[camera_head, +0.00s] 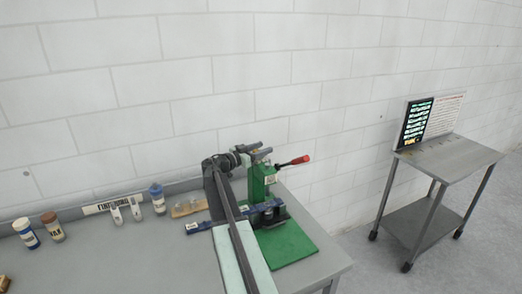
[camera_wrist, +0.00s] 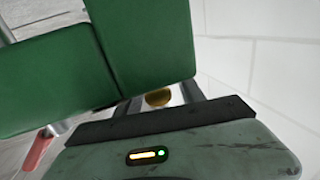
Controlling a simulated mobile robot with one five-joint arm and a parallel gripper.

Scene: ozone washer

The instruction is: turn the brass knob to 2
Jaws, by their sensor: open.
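The brass knob (camera_wrist: 158,97) shows in the wrist view as a small round golden piece, partly hidden by the dark bar of my gripper. My gripper (camera_wrist: 161,92) is open, its two grey fingers on either side of the knob in the picture. I cannot tell whether they touch it. Green blocks of the machine (camera_wrist: 145,40) fill the upper left of that view. In the head view the green machine (camera_head: 258,187) stands on the table, with my arm reaching up to its left side. The knob and any number marks cannot be made out there.
A red-handled lever (camera_head: 297,161) sticks out right of the machine. A green mat (camera_head: 285,245) lies in front. Bottles (camera_head: 157,198) and small items line the back of the grey table (camera_head: 120,255). A metal cart (camera_head: 450,152) with a screen stands apart at right.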

